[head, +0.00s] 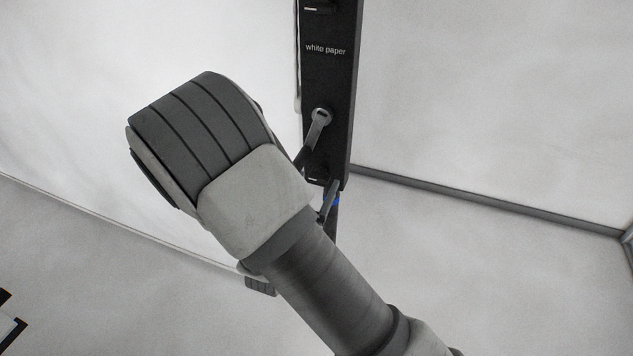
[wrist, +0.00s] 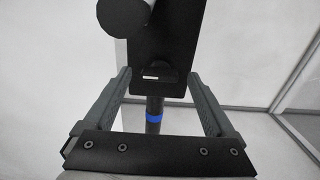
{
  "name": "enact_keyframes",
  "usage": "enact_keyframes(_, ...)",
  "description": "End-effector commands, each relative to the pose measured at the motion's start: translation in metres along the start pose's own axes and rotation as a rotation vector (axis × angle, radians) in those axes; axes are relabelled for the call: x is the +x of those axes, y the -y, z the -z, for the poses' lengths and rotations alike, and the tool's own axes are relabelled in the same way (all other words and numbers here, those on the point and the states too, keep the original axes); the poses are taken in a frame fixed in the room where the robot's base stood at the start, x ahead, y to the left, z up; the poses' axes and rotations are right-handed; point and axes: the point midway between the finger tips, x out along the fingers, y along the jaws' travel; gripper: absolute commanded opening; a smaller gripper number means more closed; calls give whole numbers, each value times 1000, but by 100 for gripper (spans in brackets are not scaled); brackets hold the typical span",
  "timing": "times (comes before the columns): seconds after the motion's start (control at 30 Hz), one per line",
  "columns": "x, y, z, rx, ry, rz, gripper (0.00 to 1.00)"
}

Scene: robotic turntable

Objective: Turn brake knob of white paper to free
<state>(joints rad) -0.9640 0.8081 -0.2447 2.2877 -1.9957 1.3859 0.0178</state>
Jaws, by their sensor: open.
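A narrow black panel labelled "white paper" (head: 327,75) stands upright in the head view. The gripper is open and holds nothing. A dark round part with a pale part (wrist: 125,15) shows at the top. In the head view my wrist partly covers the panel's lower end. I cannot make out the brake knob's setting.
A dark post with a blue band (wrist: 154,115) runs below the panel; the blue also shows in the head view (head: 336,202). Pale walls lie on both sides. A dark floor rail (head: 490,202) runs to the right, with bare floor in front.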

Motion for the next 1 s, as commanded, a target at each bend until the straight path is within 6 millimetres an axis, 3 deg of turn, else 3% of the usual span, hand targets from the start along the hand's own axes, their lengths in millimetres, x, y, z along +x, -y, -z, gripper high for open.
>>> enact_keyframes(0.17,12,0,0,0,0,0,90)
enact_keyframes(0.43,13,0,0,0,0,-1,90)
enact_keyframes(0.9,13,0,0,0,-1,-1,7)
enact_keyframes(1.0,13,0,0,-1,-1,-1,4)
